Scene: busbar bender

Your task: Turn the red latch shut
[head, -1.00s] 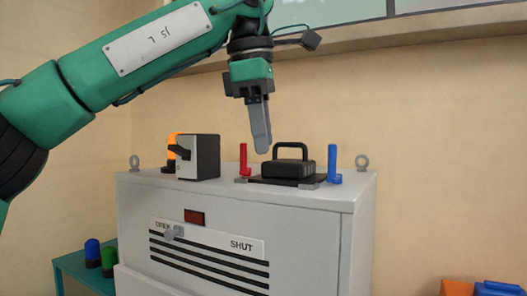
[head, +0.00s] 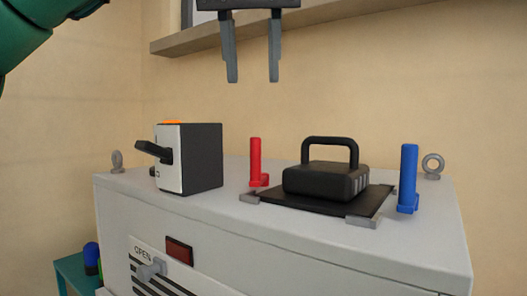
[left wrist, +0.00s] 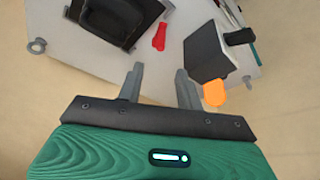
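The red latch (head: 255,163) stands upright on the cabinet top, at the left back of the black plate. It also shows in the left wrist view (left wrist: 159,38), beyond my fingertips. A blue latch (head: 408,178) stands upright at the plate's right side. A black block with a handle (head: 325,180) sits on the black plate (head: 375,203). My left gripper (head: 251,80) hangs above the red latch, fingers pointing down, open and empty, with clear space between it and the latch. In the left wrist view the gripper's two fingers (left wrist: 158,72) are apart. My right gripper is in no view.
A grey and black switch box (head: 200,158) with a black lever stands left of the red latch, an orange lamp (head: 173,122) behind it. Metal lifting eyes (head: 433,165) stand at the cabinet's edges. The cabinet front (head: 300,270) carries a knob marked OPEN. A shelf (head: 330,22) runs above.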

